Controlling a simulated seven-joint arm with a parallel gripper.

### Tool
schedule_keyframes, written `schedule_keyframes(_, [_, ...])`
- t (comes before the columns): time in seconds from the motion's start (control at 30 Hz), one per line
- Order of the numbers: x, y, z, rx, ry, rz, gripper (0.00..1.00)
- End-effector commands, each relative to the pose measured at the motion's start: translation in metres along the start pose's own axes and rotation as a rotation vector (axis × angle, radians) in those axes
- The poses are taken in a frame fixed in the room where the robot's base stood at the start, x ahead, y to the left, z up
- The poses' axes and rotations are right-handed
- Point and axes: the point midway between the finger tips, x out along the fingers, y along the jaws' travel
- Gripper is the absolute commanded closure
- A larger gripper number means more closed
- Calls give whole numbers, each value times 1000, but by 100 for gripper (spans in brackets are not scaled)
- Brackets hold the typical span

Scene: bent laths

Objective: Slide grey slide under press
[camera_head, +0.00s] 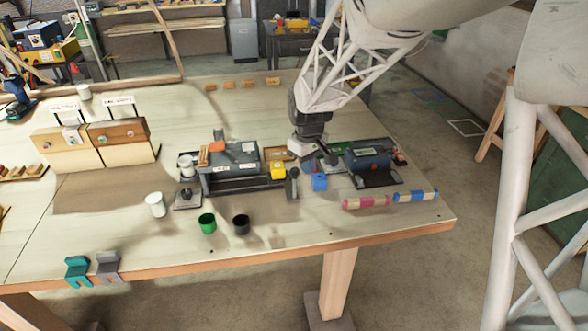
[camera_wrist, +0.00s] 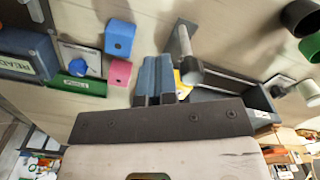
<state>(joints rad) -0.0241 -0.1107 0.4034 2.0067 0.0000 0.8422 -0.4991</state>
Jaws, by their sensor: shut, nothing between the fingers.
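A narrow grey piece with an upright round knob (camera_head: 292,185) stands at the right end of a long grey machine (camera_head: 225,180). It looks most like the grey slide, and the machine like the press, but I cannot tell for certain. In the wrist view the grey piece (camera_wrist: 181,42) lies just right of my fingers, and the machine's grey body (camera_wrist: 262,98) is further right. My gripper (camera_wrist: 156,58) is shut and empty, its two blue fingers together. In the head view my gripper (camera_head: 322,157) is right of the machine, behind a blue block, its fingertips hard to see.
The blue block (camera_head: 319,183) stands close to my gripper; a pink block (camera_wrist: 120,71) shows beside it. A dark blue device (camera_head: 367,162) stands to the right. Green (camera_head: 207,223) and black (camera_head: 241,224) cups stand in front.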

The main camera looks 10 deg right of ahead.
Motion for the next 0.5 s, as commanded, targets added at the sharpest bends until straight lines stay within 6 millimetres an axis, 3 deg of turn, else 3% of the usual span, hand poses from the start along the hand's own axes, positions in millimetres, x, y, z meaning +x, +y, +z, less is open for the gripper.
schedule_keyframes(0.5, [0, -10, -6, -2, 0, 0, 100])
